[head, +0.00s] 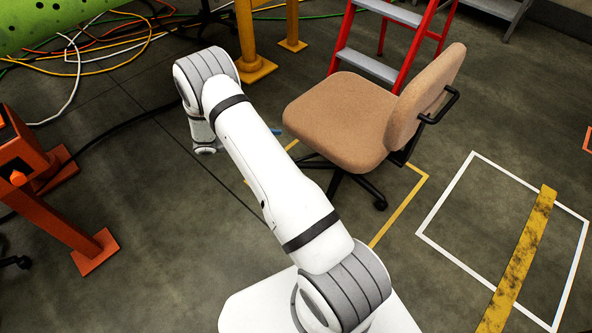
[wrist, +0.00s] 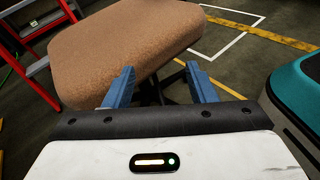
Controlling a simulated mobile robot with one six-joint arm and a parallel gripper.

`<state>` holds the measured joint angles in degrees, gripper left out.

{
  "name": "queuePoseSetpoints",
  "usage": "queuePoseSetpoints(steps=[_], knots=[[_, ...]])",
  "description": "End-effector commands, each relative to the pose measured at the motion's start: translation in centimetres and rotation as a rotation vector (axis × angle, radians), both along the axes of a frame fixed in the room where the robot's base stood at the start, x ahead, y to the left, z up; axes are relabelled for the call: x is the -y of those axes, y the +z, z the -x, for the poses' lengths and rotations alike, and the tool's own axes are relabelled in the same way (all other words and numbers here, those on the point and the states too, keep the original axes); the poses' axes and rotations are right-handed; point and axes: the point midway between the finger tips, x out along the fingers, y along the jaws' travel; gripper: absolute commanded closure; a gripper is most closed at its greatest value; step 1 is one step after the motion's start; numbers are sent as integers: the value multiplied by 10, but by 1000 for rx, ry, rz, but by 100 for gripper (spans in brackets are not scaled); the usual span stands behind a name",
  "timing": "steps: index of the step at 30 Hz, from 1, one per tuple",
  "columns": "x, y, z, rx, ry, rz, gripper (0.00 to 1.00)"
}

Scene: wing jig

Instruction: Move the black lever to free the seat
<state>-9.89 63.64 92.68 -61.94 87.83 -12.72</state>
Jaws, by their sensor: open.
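A tan office chair stands right of centre in the head view, with its seat (head: 338,118) and backrest (head: 425,98) on a black base. A bent black bar (head: 440,106) sticks out behind the backrest; I cannot tell whether it is the lever. No lever is clearly visible under the seat. In the wrist view my gripper (wrist: 160,70) is open, its two blue fingers apart with nothing between them. The seat (wrist: 130,42) fills the upper left beyond the fingers, and its dark underside support (wrist: 156,88) shows between them. My arm mostly hides the gripper in the head view.
A red stepladder (head: 385,62) stands behind the chair. A yellow post (head: 250,40) is left of it. Cables (head: 95,50) lie at upper left, and an orange stand (head: 55,190) is at left. White floor lines (head: 445,195) mark open floor at right.

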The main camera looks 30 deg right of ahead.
Motion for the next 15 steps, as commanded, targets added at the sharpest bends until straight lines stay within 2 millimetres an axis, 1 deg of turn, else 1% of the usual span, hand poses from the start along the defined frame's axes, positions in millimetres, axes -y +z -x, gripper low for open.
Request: queuePoseSetpoints(steps=[1, 3, 6, 9, 10, 13, 15], knots=[[0, -44, -3, -44, 36, 37, 49], [0, -77, -7, -90, 83, 84, 49], [-1, -114, -10, -137, 136, 138, 49], [-2, -136, -12, -168, 172, 172, 49], [-2, -140, -11, -175, 178, 179, 49], [-1, -148, -12, -185, 192, 193, 49], [3, -150, -12, -189, 194, 197, 49]])
